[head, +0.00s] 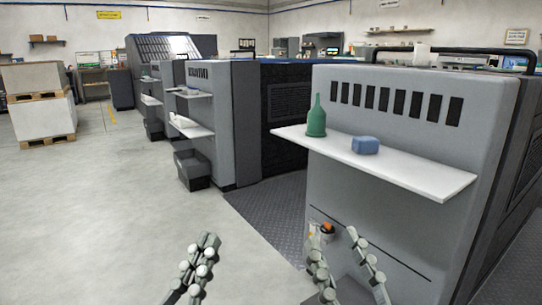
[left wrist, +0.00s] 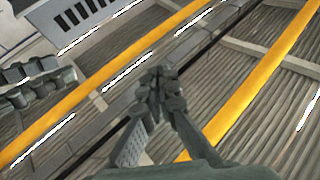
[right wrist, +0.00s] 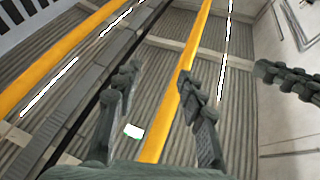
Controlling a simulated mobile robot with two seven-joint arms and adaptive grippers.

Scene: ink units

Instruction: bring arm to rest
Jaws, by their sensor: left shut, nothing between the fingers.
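My left gripper (head: 203,240) is low in the head view, over the bare floor left of the near grey machine. Its fingers are together and empty, as the left wrist view (left wrist: 158,78) also shows. The grippers are apart from each other.
The near grey machine (head: 385,145) has a white shelf (head: 420,178) with a green bottle (head: 316,120) and a blue block (head: 365,146). An orange-and-white item (head: 327,231) shows behind my right gripper. More machines stand behind. The floor (head: 90,220) at left is clear.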

